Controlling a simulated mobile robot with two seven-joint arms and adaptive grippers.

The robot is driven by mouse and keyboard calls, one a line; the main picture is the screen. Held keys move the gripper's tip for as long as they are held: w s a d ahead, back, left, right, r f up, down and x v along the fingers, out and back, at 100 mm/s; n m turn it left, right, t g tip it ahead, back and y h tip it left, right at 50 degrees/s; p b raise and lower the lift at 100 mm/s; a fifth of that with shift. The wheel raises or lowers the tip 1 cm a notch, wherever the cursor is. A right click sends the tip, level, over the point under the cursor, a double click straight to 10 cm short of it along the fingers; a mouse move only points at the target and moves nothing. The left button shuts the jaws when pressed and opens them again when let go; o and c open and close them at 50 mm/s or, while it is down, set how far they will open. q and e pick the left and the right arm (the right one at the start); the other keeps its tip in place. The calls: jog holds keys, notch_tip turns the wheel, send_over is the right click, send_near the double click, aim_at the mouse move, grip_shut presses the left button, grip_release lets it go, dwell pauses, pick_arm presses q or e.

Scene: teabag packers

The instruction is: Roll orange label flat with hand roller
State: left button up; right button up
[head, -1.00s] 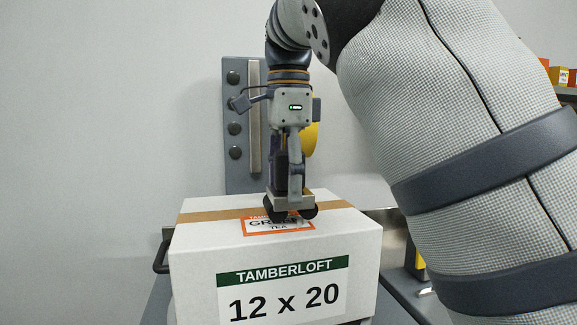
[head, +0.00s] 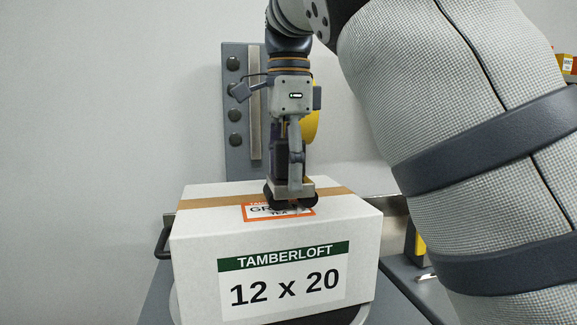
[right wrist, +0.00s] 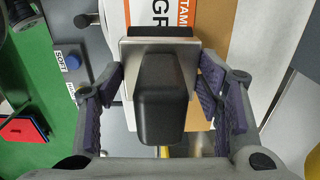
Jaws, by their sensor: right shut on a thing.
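My right gripper (head: 291,165) points straight down and is shut on the roller. In the right wrist view, the roller's black handle (right wrist: 162,95) sits between the purple finger pads, and its metal frame covers part of the label (right wrist: 161,13). My left gripper is not in view.
Brown tape (head: 230,201) runs across the carton top. A grey upright panel with black knobs (head: 235,114) stands behind the carton. The right wrist view shows a green surface (right wrist: 30,90) with a red item (right wrist: 22,130) and a "SOFT" tag (right wrist: 61,62).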

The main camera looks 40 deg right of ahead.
jog(key=shift+f, duration=0.35)
dwell(0.3)
jog(key=shift+a, duration=0.1)
jog(key=shift+w+a, duration=0.35)
jog(key=shift+a, duration=0.3)
jog(key=shift+w+a, duration=0.4)
jog(key=shift+a, duration=0.2)
jog(key=shift+w+a, duration=0.35)
jog(key=shift+a, duration=0.3)
jog(key=shift+d, duration=0.15)
jog(key=shift+s+d, duration=0.35)
jog(key=shift+d, duration=0.3)
jog(key=shift+s+d, duration=0.4)
jog(key=shift+d, duration=0.2)
jog(key=shift+s+d, duration=0.35)
jog(key=shift+d, duration=0.3)
jog(key=shift+a, duration=0.1)
jog(key=shift+w+a, duration=0.4)
jog(key=shift+a, duration=0.25)
jog(key=shift+w+a, duration=0.35)
jog(key=shift+a, duration=0.3)
jog(key=shift+w+a, duration=0.4)
jog(key=shift+a, duration=0.25)
